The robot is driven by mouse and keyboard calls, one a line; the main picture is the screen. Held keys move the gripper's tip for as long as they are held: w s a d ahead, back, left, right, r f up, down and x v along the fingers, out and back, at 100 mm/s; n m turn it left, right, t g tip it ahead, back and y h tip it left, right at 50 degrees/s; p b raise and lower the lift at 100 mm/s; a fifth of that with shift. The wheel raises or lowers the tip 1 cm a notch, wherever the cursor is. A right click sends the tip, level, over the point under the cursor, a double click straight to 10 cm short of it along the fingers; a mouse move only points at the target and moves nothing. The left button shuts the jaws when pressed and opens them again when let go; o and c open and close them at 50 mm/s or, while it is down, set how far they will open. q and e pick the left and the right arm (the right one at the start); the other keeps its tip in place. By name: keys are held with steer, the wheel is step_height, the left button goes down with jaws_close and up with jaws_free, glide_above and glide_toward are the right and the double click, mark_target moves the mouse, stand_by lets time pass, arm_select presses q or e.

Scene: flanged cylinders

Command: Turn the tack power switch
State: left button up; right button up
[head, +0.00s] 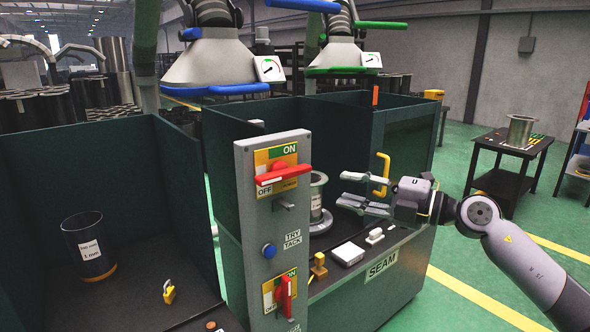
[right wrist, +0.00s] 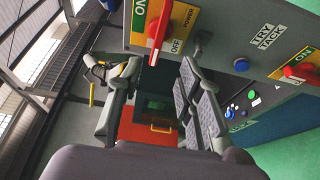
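The grey control panel (head: 258,225) stands in the middle of the head view. At its top is a power switch with a yellow plate marked ON and OFF and a red handle (head: 284,174). The handle lies about level across the plate. In the right wrist view the red handle (right wrist: 158,32) shows at the top, near the words OFF and POWER. My right gripper (head: 342,190) is open and empty, right of the panel and apart from the handle. Its two fingers (right wrist: 160,72) are spread below the switch in the wrist view. My left gripper is not in view.
A blue button (head: 269,251) by the TRY TACK label and a lower red switch (head: 285,295) share the panel. A flanged cylinder (head: 317,197) stands behind it in the SEAM booth. A yellow handle (head: 381,176) is near my right gripper. A dark cylinder (head: 89,246) stands in the left booth.

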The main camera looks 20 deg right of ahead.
mark_target(290, 176)
steer(key=p+x, duration=0.2)
steer(key=x, duration=0.4)
steer(key=p+x, duration=0.2)
steer(key=x, duration=0.4)
steer(key=shift+a+r, duration=0.1)
steer(key=shift+r, duration=0.1)
steer(key=shift+w+a+f+p, duration=0.15)
steer(key=shift+w+a+p, duration=0.15)
steer(key=shift+w+a, duration=0.2)
jaws_close()
